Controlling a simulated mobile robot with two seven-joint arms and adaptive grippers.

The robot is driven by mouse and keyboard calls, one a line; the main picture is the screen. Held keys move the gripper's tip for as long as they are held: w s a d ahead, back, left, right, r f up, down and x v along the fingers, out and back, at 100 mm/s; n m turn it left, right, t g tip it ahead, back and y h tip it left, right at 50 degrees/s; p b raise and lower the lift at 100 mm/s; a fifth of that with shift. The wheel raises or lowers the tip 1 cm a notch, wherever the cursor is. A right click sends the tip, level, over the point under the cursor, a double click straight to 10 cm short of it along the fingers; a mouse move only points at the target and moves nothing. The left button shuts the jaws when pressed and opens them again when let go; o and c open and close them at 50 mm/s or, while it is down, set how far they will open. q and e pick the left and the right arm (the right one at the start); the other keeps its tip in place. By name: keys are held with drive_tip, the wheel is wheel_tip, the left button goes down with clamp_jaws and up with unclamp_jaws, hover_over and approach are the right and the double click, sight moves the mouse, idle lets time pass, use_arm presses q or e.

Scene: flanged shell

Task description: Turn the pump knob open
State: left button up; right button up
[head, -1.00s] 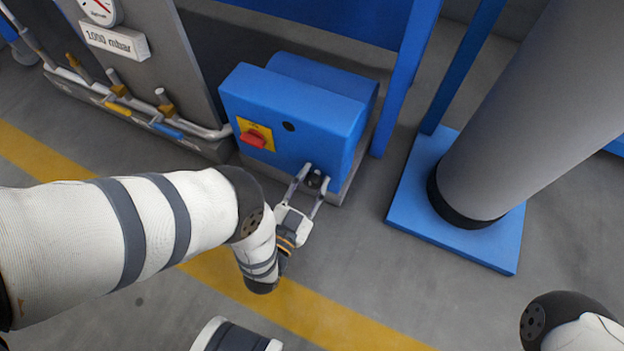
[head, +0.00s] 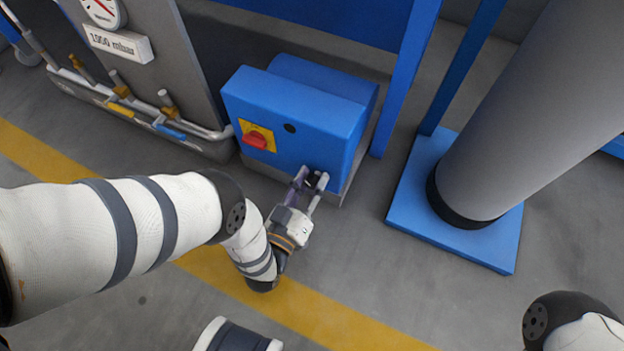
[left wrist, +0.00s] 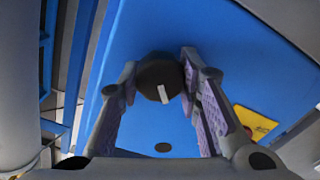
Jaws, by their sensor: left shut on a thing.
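The blue pump box (head: 300,115) stands on the floor. Its black knob (left wrist: 158,76) is low on the front face, and a white pointer mark on it shows in the left wrist view. My left gripper (head: 309,179) is shut on this knob, with one finger on each side of it; the fingers also show in the left wrist view (left wrist: 158,82). In the head view the fingers hide most of the knob. My right gripper is out of view.
A red switch on a yellow plate (head: 257,138) sits on the same face, left of the knob. A grey panel with pipes and a gauge (head: 104,12) stands at left. A thick grey column (head: 520,110) on a blue base stands at right. Floor in front is clear.

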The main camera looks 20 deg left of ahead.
use_arm(q)
drive_tip(key=n, duration=0.5)
drive_tip(key=shift+f, duration=0.1)
drive_tip(key=shift+n, duration=2.3)
drive_tip(key=o, duration=1.1)
drive_tip(key=shift+o, duration=0.2)
drive_tip(key=s, duration=1.2)
drive_tip(key=shift+a, duration=0.25)
